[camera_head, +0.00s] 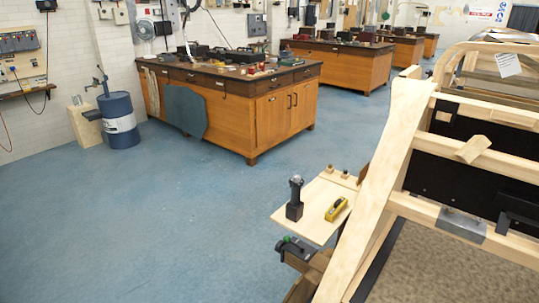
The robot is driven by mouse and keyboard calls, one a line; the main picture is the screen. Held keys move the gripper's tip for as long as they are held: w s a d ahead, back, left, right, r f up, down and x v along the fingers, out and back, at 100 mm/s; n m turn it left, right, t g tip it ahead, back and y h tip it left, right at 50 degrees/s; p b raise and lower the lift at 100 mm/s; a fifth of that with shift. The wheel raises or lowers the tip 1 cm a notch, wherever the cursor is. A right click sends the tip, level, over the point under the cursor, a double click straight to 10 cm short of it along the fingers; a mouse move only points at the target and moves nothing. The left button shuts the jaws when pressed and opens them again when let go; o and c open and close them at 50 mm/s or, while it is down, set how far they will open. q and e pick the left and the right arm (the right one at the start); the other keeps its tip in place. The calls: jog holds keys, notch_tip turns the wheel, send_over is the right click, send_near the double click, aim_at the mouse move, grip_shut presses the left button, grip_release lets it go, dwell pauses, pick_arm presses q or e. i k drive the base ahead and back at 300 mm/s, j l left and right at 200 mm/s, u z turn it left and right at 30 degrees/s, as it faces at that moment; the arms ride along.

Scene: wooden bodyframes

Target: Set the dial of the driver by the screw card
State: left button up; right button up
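A dark upright tool with a grey rounded top (295,199), which looks like the driver, stands on a small light wooden shelf (318,228) beside the bodyframe. Its dial cannot be made out at this size. A white card with small print (508,64) hangs on the curved wooden frame at the upper right. I cannot tell whether it is the screw card, and its text is unreadable here. Neither of my grippers is in view.
A yellow tool (336,209) lies on the shelf right of the upright tool. A dark clamp-like fixture with a green part (295,248) is below. The wooden bodyframe (386,170) fills the right. A blue drum (119,121) and workbench (270,117) stand behind open blue floor (150,220).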

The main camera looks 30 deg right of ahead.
aim_at(296, 179)
jog(key=i+j+u, duration=0.25)
jog(key=i, duration=0.65)
jog(key=i+u, duration=0.2)
jog(key=i, duration=0.7)
jog(key=i+z, duration=0.55)
jog(key=z, duration=0.2)
jog(key=i+j+z, duration=0.1)
jog(key=i+z, duration=0.3)
jog(key=i+j+z, duration=0.15)
jog(key=z, duration=0.25)
jog(key=i+z, duration=0.2)
jog(key=z, duration=0.2)
jog(key=i+j+z, duration=0.1)
jog(key=z, duration=0.35)
jog(key=i+j+z, duration=0.15)
jog(key=z, duration=0.25)
jog(key=i+j+z, duration=0.2)
jog(key=z, duration=0.2)
jog(key=i+j+z, duration=0.1)
jog(key=z, duration=0.3)
jog(key=j+z, duration=0.35)
jog(key=j, duration=0.2)
jog(key=j+z, duration=0.4)
jog(key=j, duration=0.2)
jog(key=k, duration=0.65)
